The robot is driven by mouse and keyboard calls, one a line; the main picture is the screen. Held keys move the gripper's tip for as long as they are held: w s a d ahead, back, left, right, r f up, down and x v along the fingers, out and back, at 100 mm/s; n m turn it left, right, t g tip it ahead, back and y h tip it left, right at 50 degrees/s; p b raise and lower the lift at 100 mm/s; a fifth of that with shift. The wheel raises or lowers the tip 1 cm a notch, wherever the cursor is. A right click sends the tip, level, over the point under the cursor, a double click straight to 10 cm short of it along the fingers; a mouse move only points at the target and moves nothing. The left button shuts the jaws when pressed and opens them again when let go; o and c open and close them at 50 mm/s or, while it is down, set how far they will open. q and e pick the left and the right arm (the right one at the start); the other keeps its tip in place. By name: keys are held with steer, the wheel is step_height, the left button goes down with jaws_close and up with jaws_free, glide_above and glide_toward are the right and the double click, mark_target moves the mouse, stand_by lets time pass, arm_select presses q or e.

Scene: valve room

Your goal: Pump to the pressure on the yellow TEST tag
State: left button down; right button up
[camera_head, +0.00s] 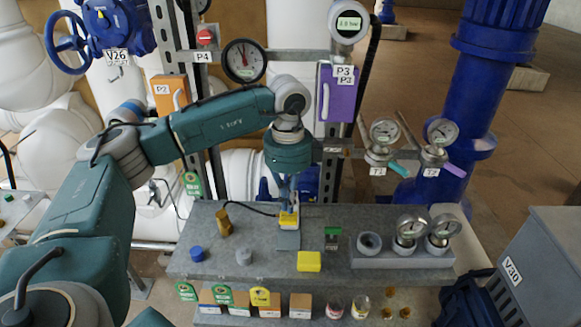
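My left gripper (289,205) points down over the grey bench. Its fingertips are at the top of a small yellow piece (289,220) above a grey plate (288,241); whether they are closed on it is too small to tell. A round dial gauge (244,61) is on the rack by label P4. A round display with a green screen (349,23) is at the top. I cannot single out a pump with certainty. My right gripper is not in view.
The bench (210,265) carries a yellow block (309,261), a blue cap (197,254), a brass piece (223,221) and a grey holder (400,258) with two gauges. Two more gauges, T1 (385,131) and T2 (442,132), hang on the rack. A grey cabinet (545,265) stands at right.

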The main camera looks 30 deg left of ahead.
mark_target(288, 216)
arm_select(q)
steer(key=shift+f, duration=0.1)
steer(key=shift+f+b, duration=2.05)
steer(key=shift+f, duration=0.75)
step_height(288, 216, up, 4)
steer(key=p, duration=0.3)
steer(key=shift+r, duration=0.25)
steer(key=shift+r+p, duration=0.4)
steer(key=shift+f, duration=0.15)
steer(key=shift+s+f+b, duration=0.1)
steer(key=shift+f+b, duration=1.75)
steer(key=shift+f, duration=0.7)
step_height(288, 216, up, 5)
steer(key=p, duration=0.3)
steer(key=shift+f+p, duration=0.1)
steer(key=shift+p, duration=0.2)
steer(key=shift+r, duration=0.35)
